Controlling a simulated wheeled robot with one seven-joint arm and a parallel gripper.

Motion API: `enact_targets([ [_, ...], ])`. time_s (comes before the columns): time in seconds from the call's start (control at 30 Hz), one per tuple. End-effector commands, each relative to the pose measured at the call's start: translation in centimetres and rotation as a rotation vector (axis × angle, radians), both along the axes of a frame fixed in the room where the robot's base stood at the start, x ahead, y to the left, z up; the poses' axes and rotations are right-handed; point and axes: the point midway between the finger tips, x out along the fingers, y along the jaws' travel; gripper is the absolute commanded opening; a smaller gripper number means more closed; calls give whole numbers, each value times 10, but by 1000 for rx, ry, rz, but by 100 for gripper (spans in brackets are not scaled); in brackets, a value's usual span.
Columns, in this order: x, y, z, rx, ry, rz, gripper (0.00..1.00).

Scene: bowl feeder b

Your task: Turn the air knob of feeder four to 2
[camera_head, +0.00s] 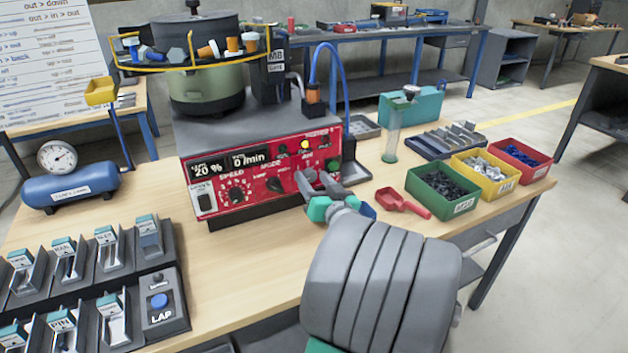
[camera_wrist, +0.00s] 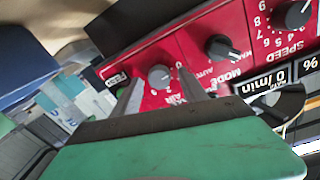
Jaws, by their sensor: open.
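The feeder's red control panel (camera_head: 262,172) faces me below the bowl (camera_head: 205,85). The grey air knob (camera_wrist: 159,77) is on the panel, beside the black mode knob (camera_wrist: 222,48); the wrist view shows the panel upside down. My gripper (camera_head: 313,184) is open at the panel's right part. In the wrist view its fingertips (camera_wrist: 158,80) lie on either side of the air knob, with a gap to it. I cannot tell how deep they reach. The knob's pointer and scale are too small to read. The display (camera_head: 232,164) shows 20 % and 0 /min.
A red scoop (camera_head: 403,204) and green (camera_head: 443,190), yellow and red bins stand right of the feeder. A clear cylinder (camera_head: 392,135) stands behind them. A blue air tank (camera_head: 70,187) and a switch rack (camera_head: 95,270) are on the left. The table front centre is clear.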

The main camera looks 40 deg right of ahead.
Motion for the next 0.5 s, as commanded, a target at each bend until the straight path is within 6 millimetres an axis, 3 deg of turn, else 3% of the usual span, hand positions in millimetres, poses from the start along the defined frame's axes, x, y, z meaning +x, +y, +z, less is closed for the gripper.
enact_targets([
  [0.13, 0, 0, 0, 0, 0, 0, 49],
  [0.5, 0, 0, 0, 0, 1, 0, 19],
])
